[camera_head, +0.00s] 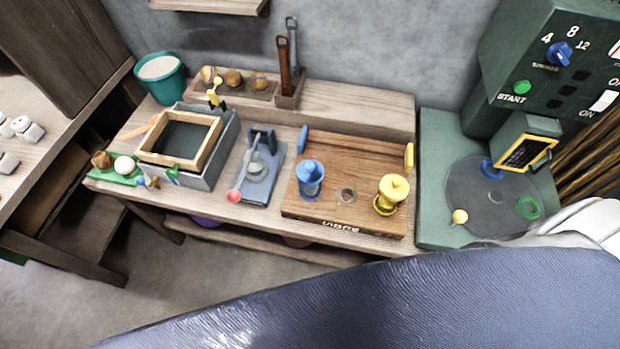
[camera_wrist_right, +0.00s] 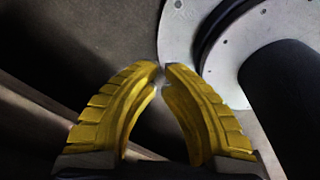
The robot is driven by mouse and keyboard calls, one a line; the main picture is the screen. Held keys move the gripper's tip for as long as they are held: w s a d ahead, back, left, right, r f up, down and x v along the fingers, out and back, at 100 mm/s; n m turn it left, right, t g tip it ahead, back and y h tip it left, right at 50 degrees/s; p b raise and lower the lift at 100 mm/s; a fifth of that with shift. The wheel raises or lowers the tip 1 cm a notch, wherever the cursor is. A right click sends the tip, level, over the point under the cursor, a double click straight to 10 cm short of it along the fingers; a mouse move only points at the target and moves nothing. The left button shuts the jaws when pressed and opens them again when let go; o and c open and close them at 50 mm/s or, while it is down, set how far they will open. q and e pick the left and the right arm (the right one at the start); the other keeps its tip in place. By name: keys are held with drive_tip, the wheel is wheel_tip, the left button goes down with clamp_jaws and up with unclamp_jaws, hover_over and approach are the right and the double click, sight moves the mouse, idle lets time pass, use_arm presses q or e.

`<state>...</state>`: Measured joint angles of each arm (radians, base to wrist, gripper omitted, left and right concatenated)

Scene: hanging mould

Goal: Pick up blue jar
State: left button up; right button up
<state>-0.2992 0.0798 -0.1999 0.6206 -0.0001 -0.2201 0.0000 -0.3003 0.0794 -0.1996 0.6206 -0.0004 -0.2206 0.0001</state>
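The blue jar (camera_head: 310,182) stands upright on the left part of a wooden board (camera_head: 340,222) on the workbench. It has a blue lid with a knob and a see-through body. A similar yellow jar (camera_head: 390,195) stands to its right on the same board. No gripper shows near either jar in the head view. My right gripper (camera_wrist_right: 161,70) shows in the right wrist view, with yellow ribbed fingers meeting at the tips and nothing between them. The blue jar is not seen in that view. My left gripper is in neither view.
A blue-grey press with a red-knobbed lever (camera_head: 234,196) stands left of the board. Further left are a wooden frame (camera_head: 148,157) and a teal bucket (camera_head: 183,88). A green machine (camera_head: 438,190) stands at the right.

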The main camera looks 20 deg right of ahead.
drive_tip(key=o, duration=1.6)
drive_tip(key=shift+o, duration=0.2)
drive_tip(key=shift+w+d, duration=0.1)
